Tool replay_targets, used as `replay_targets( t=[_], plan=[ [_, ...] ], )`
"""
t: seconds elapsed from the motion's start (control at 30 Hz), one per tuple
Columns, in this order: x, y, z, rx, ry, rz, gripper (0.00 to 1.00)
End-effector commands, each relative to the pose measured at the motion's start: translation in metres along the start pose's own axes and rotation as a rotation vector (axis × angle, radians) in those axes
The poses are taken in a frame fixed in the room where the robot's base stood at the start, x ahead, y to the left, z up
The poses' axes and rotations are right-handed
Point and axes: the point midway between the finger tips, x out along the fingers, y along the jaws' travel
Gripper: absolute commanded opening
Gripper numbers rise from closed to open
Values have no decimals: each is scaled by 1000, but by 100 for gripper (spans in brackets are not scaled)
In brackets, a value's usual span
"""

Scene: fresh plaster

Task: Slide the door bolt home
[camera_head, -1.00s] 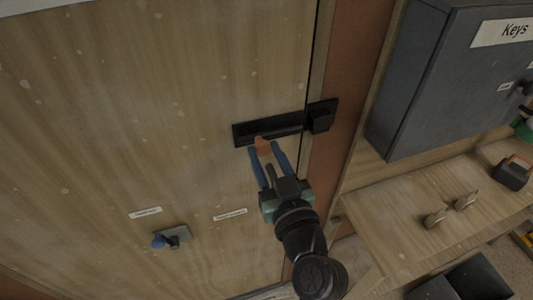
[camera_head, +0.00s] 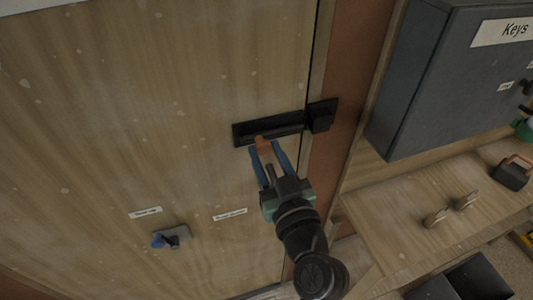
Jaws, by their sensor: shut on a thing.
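The black door bolt (camera_head: 278,123) is mounted on the wooden door (camera_head: 180,90), near its right edge. Its black keeper (camera_head: 322,115) sits on the brown frame, just across the door gap. An orange bolt knob (camera_head: 262,142) sticks out below the left part of the bolt plate. My gripper (camera_head: 268,150) has its two blue fingers on either side of the orange knob and is shut on it. The fingers hide part of the knob. The inside of the keeper is too dark to tell how far the bar reaches.
A blue-handled latch (camera_head: 168,238) and two small labels (camera_head: 230,214) are lower on the door.

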Motion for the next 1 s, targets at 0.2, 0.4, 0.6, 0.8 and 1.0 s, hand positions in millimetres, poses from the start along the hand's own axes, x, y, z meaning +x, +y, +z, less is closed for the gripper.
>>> replay_targets(
  t=[0.2,0.4,0.6,0.8,1.0],
  plan=[
    [0,25,5,-5,6,4,0],
    [-1,50,4,-3,4,8,0],
    [-2,57,1,1,-1,9,0],
    [-2,58,1,1,-3,12,0],
    [-2,57,1,0,-2,10,71]
  ],
)
